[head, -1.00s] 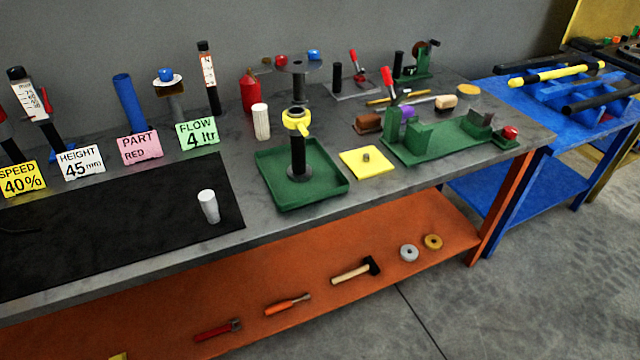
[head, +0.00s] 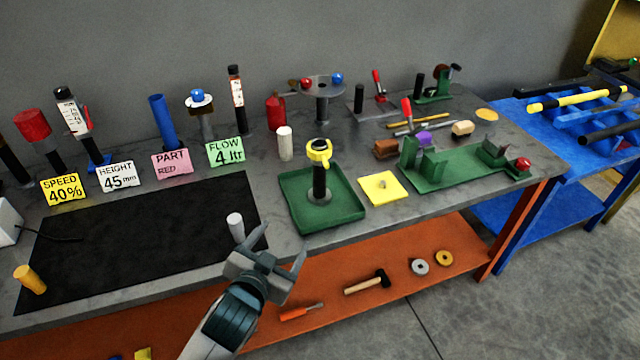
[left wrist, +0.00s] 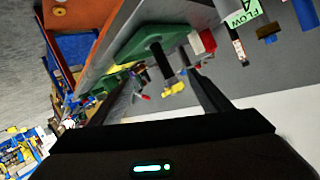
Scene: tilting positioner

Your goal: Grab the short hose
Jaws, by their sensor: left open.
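No piece in view is clearly marked as the short hose. Several hose-like tubes lie on the blue bench (head: 500,213) at the right: a yellow one with black ends (head: 577,99), a black one (head: 608,133) in front of it, and a dark one behind, partly cut off. I cannot tell which is shortest. My left gripper (head: 280,240) is open and empty near the front edge of the grey table, beside a white cylinder (head: 236,225) and far left of the tubes. Its open fingers also show in the left wrist view (left wrist: 152,75). My right gripper is not in view.
The grey table holds a green tray (head: 350,215) with a black post and yellow ring, a yellow plate (head: 383,198), a green fixture (head: 465,175) and a black mat (head: 130,240). Signs and posts line the back. An orange shelf (head: 390,300) with tools lies below.

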